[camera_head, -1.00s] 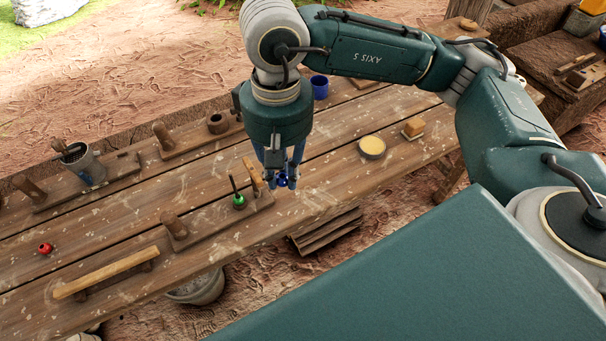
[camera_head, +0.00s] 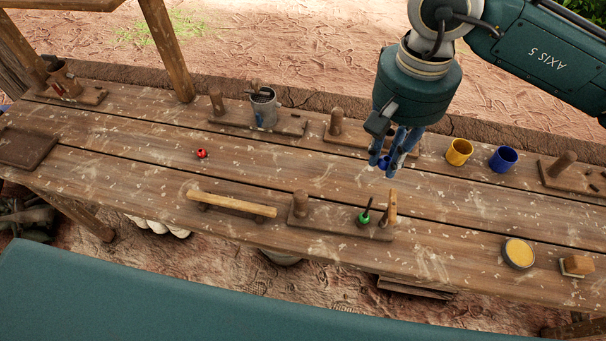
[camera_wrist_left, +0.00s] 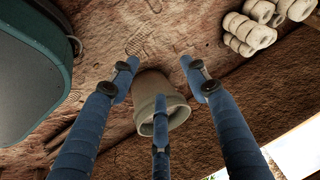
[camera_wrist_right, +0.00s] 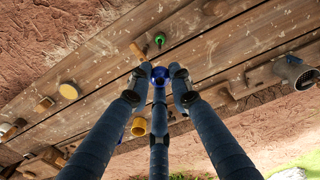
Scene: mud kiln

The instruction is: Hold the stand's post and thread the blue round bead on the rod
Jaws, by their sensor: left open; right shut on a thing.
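The stand (camera_head: 340,221) is a flat wooden base near the bench's front edge, with a round knob (camera_head: 300,204) at its left. A thin dark rod with a green bead (camera_head: 365,217) low on it rises near its right end, beside a pale wooden post (camera_head: 392,207). My right gripper (camera_head: 388,165) is shut on the blue bead (camera_wrist_right: 159,76). In the head view they appear just above the post top, apart from the rod. The fingers partly hide the bead. My left gripper (camera_wrist_left: 160,84) is open and empty, seen only in its wrist view over a clay pot (camera_wrist_left: 158,92).
A red bead (camera_head: 202,153) lies on the bench left of the stand. A pale wooden bar (camera_head: 232,205) lies nearer. Yellow (camera_head: 459,153) and blue (camera_head: 503,159) cups and a grey can (camera_head: 264,110) stand along the back. A round yellow-filled dish (camera_head: 519,253) sits at right.

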